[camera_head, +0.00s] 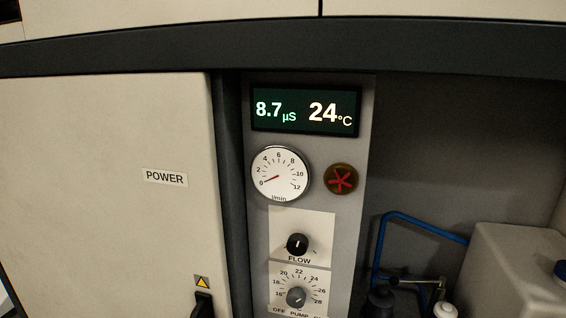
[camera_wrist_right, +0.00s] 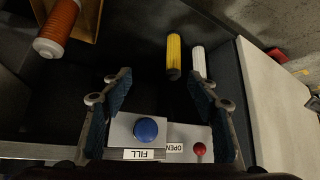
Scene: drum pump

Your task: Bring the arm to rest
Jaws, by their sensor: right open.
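My right gripper (camera_wrist_right: 160,80) shows in the right wrist view with its two fingers spread wide and nothing between the tips. Beneath it is a panel with a blue round button (camera_wrist_right: 146,129) labelled FILL and a red-knobbed lever (camera_wrist_right: 199,149) by an OPEN label. The gripper appears apart from both, though the exact gap is hard to tell. Neither gripper shows in the head view, and my left gripper is in no view.
In the head view, a display (camera_head: 305,111) reads 8.7 µS and 24 °C above a flow gauge (camera_head: 280,174), a FLOW knob (camera_head: 297,244) and a POWER door (camera_head: 110,200). The wrist view shows an orange cylinder (camera_wrist_right: 59,25), a yellow cylinder (camera_wrist_right: 173,55) and a white cylinder (camera_wrist_right: 199,62).

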